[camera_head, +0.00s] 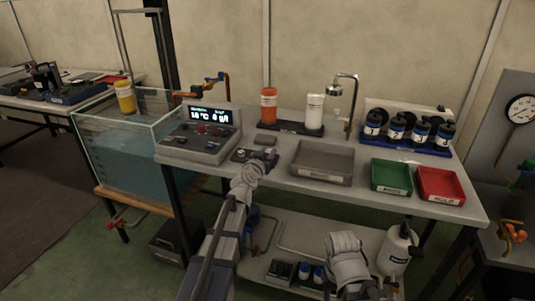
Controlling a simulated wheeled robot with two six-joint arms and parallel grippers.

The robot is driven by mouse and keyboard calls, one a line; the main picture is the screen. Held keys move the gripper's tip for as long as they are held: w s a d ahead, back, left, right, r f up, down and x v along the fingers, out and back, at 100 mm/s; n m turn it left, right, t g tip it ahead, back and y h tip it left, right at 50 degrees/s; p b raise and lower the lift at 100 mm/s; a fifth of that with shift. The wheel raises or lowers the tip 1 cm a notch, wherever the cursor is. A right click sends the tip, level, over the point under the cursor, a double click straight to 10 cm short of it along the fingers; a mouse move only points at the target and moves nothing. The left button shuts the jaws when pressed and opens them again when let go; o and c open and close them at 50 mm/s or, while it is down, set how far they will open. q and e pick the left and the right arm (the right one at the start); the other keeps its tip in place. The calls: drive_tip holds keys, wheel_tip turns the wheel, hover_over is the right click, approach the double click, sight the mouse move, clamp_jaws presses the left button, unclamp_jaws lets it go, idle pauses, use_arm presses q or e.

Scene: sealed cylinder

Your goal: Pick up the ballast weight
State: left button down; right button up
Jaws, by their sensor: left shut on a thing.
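My left gripper (257,166) is at the front edge of the bench, over a small dark holder (240,155) with small parts. It is shut on a small dark thing, probably the ballast weight, which the fingers mostly hide. I cannot tell whether the thing still touches the holder. My right arm's pale wrist (346,254) is low at the bottom, in front of the lower shelf. Its fingers cannot be made out.
A control box (200,133) and a glass water tank (130,145) are left. A grey tray (322,178), green bin (391,190) and red bin (440,199) line the front right. Orange (268,105) and white (314,112) cylinders stand behind, with dark canisters (396,131) at right.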

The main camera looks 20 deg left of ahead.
wheel_tip(320, 180, up, 8)
drive_tip(key=p, duration=0.6)
drive_tip(key=shift+f, duration=0.2)
